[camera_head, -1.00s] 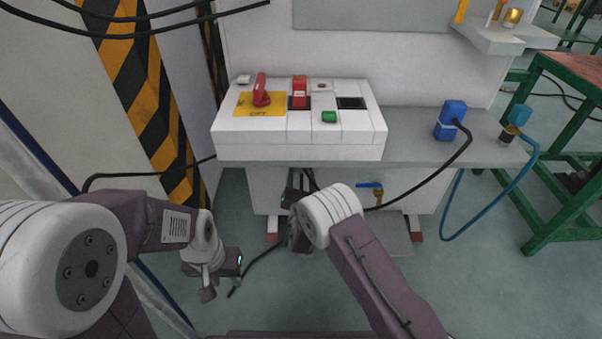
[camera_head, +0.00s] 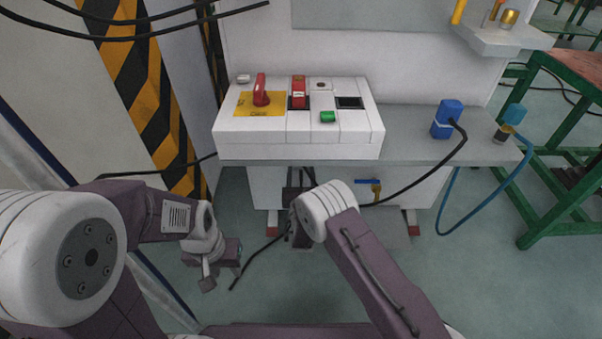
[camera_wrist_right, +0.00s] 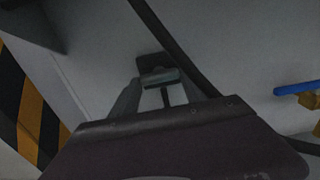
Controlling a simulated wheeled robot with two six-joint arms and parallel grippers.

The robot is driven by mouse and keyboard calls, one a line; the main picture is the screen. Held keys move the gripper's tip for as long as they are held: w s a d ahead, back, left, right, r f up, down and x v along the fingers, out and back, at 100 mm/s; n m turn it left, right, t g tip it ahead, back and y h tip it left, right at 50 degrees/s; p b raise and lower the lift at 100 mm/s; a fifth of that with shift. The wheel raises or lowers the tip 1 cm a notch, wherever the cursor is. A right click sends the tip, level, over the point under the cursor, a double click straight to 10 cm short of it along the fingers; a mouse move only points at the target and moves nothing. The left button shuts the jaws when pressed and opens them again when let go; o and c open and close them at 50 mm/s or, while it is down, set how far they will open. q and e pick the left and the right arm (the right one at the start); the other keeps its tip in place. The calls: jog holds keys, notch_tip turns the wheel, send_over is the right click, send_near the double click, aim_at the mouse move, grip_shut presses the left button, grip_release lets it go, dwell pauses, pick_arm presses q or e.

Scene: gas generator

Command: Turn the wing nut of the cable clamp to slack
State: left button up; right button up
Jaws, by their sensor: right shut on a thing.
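In the right wrist view, the fingers of my right gripper (camera_wrist_right: 157,84) reach up to a small dark piece (camera_wrist_right: 153,63) on the pale panel, at the cable clamp. They are closed on it. The piece is dim and mostly covered by the fingers, so the wing nut's wings and angle cannot be made out. A black cable (camera_wrist_right: 178,48) runs past just to the right of the fingertips. In the head view, my right wrist hides these fingertips below the shelf. My left gripper (camera_head: 209,279) hangs at the lower left, away from the machine; its finger opening is unclear.
A white control box (camera_head: 300,145) with a red rotary switch (camera_head: 261,92) sits on the grey shelf (camera_head: 420,150) above my right wrist. A blue-handled valve (camera_head: 370,185) is just right of the wrist. Blue plugs with hanging cables are at the right. The floor at left is open.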

jog(key=o, duration=1.4)
jog(key=shift+s, duration=0.1)
jog(key=s+p, duration=0.5)
jog(key=s, duration=0.4)
